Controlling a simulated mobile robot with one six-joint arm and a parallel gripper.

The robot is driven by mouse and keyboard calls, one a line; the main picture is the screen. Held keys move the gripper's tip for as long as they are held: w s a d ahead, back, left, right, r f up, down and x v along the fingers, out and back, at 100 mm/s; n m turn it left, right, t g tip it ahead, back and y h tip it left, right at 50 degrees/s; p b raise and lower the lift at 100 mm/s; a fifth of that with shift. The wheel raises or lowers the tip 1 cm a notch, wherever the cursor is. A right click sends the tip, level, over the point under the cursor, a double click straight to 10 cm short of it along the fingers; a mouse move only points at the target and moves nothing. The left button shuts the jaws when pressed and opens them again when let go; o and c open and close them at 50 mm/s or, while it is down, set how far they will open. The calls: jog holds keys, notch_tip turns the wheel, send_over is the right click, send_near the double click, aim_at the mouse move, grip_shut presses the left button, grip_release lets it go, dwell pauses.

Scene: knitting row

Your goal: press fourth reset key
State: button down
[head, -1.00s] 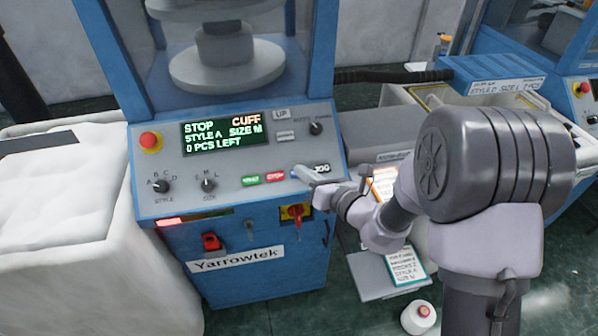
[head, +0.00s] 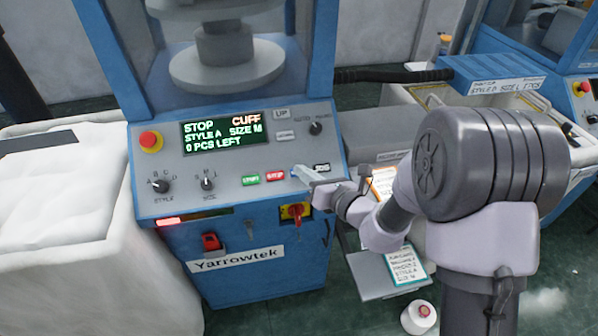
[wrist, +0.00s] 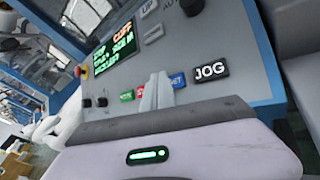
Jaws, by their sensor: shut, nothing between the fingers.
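The knitting machine's grey control panel (head: 230,200) faces me. Its display (head: 222,134) reads STOP, CUFF, style A, size M, 0 pcs left. The blue reset key (wrist: 178,79) shows in the wrist view between the red stop key and the JOG key (wrist: 210,71), its lettering partly covered by my fingers. In the head view my fingertips cover most of it. My gripper (head: 299,170) is shut and empty, with its tips at the reset key; the wrist view also shows the closed fingers (wrist: 157,88) there. I cannot tell whether they touch it.
A green start key (head: 250,180) and red stop key (head: 275,176) sit left of my fingertips. A red emergency button (head: 150,142) is on the panel's left. A red-yellow switch (head: 295,212) is below. Another blue machine (head: 500,75) stands at right, a white bin (head: 130,260) at left.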

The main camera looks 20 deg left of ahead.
jog(key=shift+w+a+f, duration=0.2)
jog(key=shift+w+f, duration=0.1)
jog(key=shift+f, duration=0.1)
dwell(0.7)
jog(key=shift+r, duration=0.1)
jog(key=shift+s+d+r+p, duration=0.25)
jog(key=shift+s+r+p, duration=0.05)
jog(key=shift+s+r, duration=0.2)
jog(key=shift+w, duration=0.1)
jog(key=shift+s+d+r+p, duration=0.25)
jog(key=shift+s+r+p, duration=0.2)
jog(key=shift+r, duration=0.2)
jog(key=shift+s+d+r+p, duration=0.3)
jog(key=shift+s+r+p, duration=0.2)
jog(key=shift+r, duration=0.2)
jog(key=shift+s+d+r+p, duration=0.25)
jog(key=shift+s+r+p, duration=0.2)
jog(key=shift+r, duration=0.2)
